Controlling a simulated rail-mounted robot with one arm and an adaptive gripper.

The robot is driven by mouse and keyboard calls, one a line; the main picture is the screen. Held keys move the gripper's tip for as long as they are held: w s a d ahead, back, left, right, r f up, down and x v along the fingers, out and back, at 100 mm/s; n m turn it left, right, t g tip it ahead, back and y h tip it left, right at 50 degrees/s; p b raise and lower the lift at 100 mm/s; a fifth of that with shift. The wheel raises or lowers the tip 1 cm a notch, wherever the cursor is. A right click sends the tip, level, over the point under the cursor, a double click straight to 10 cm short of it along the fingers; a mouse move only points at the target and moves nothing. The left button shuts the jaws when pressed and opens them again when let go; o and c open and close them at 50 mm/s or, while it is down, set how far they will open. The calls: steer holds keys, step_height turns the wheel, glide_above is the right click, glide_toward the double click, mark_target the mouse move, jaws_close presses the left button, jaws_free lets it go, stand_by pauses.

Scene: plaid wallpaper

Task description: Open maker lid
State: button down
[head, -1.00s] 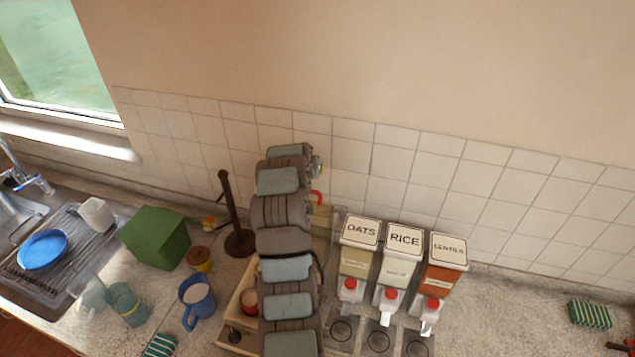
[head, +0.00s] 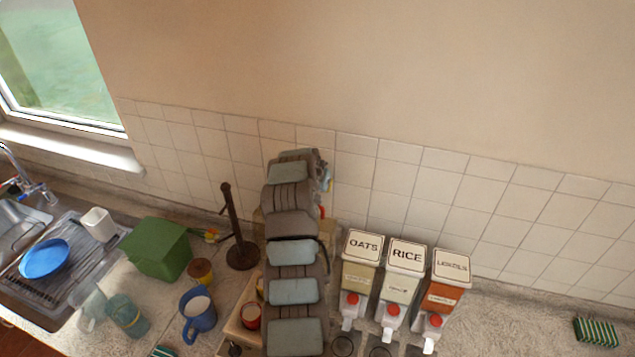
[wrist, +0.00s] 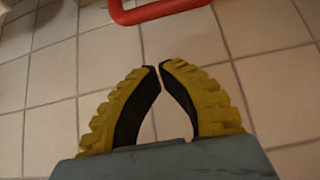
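The maker (head: 228,343) is a pale boxy machine on the counter, mostly hidden behind my arm in the head view. A red cup (head: 250,316) shows at its lower front. A small bit of red (head: 322,212) shows at the right of my arm, near its top. In the wrist view a red bar-shaped handle (wrist: 165,11) crosses the top edge, beyond my fingertips and apart from them. My gripper (wrist: 157,67) has yellow fingers with dark pads; their tips nearly meet, with a thin gap and nothing between them. The lid itself is not clearly visible.
Dispensers for oats (head: 362,247), rice (head: 405,256) and lentils (head: 451,265) stand close to the right. A dark upright stand (head: 232,222), green box (head: 157,247) and blue mug (head: 198,312) stand left. Tiled wall (head: 450,190) is behind. Counter at far right is mostly clear.

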steer(key=shift+p+x, duration=0.5)
steer(key=shift+x, duration=1.8)
steer(key=shift+s+a, duration=0.15)
steer(key=shift+s, duration=0.15)
steer(key=shift+s+a+p, duration=0.25)
steer(key=shift+s+p, duration=0.15)
steer(key=shift+s, duration=0.4)
steer(key=shift+s+a+p, duration=0.3)
steer(key=shift+s+p, duration=0.1)
steer(key=shift+s, duration=0.4)
steer(key=shift+s+d, duration=0.15)
